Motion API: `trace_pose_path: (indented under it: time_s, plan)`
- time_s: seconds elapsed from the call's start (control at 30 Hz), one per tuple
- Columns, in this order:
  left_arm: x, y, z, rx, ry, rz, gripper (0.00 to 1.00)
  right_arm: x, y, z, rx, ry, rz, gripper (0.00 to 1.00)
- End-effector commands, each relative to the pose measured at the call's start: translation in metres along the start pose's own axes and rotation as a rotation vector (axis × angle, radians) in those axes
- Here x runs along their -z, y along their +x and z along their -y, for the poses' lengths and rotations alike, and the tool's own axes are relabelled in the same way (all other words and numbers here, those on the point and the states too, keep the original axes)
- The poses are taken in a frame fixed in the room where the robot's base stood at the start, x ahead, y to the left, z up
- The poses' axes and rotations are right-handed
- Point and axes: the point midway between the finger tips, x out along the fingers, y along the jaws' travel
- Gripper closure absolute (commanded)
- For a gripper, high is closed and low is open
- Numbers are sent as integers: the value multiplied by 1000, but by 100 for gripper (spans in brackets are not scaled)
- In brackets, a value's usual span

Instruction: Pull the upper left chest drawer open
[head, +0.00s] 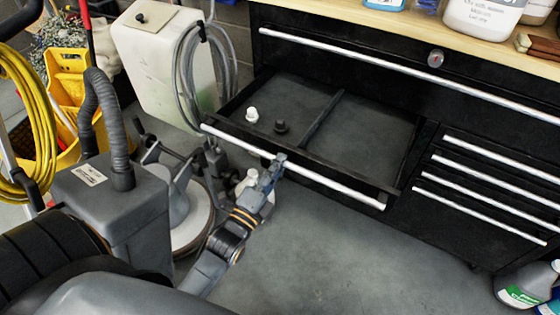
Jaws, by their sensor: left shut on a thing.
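The upper left drawer (366,135) of the black chest is pulled well out, and its inside shows. A small white piece (252,115) and a small dark piece (281,127) stand in it. Its long silver handle (335,185) runs along the front edge. My left gripper (278,163) is shut on this handle near its middle, with the arm coming from below. The fingertips partly hide the handle there. My right gripper is not in view.
Shut drawers (480,180) are to the right, and a wide shut drawer (400,75) is above. A floor machine (125,215) stands close on the left, by a yellow bucket (68,85). A bottle (525,285) is at lower right. The floor (350,260) before the chest is clear.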

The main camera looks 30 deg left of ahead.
Motion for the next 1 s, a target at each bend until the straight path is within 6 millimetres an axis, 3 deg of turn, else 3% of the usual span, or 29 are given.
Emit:
trace_pose_path:
  time_s: [0.27, 0.3, 0.4, 0.77, 1.0]
  plan:
    - [0, 0, -2, -4, 0, 0, 100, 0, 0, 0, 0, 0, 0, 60]
    - [0, 0, -2, -4, 0, 0, 77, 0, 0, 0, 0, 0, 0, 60]
    - [0, 0, -1, -3, 0, 0, 62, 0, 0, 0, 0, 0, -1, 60]
    - [0, -5, -1, -3, 0, 0, 62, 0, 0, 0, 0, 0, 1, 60]
    - [0, -48, -2, -8, 0, 1, 62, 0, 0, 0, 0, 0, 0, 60]
